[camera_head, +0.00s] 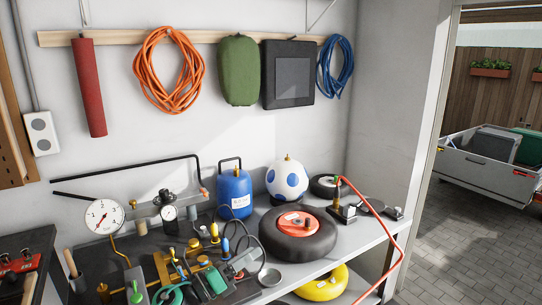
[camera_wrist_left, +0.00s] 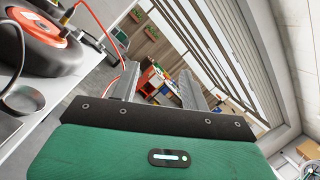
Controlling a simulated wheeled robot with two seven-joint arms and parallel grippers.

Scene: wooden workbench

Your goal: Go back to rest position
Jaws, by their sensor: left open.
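My left gripper (camera_head: 246,264) has a green body and grey fingers. In the head view it is low in the picture, among the pipework and close to a small metal bowl (camera_head: 270,277). In the left wrist view its two grey fingers (camera_wrist_left: 160,84) stand well apart with nothing between them. The bowl (camera_wrist_left: 20,101) is to the left there, apart from the fingers. My right gripper is in neither view.
A black tyre with a red hub (camera_head: 298,238), a blue tank (camera_head: 235,191) and a white-and-blue tank (camera_head: 287,180) stand on the bench. A red hose (camera_head: 388,231) hangs over its right end. A dial gauge (camera_head: 103,215) is at left. Open floor lies at right.

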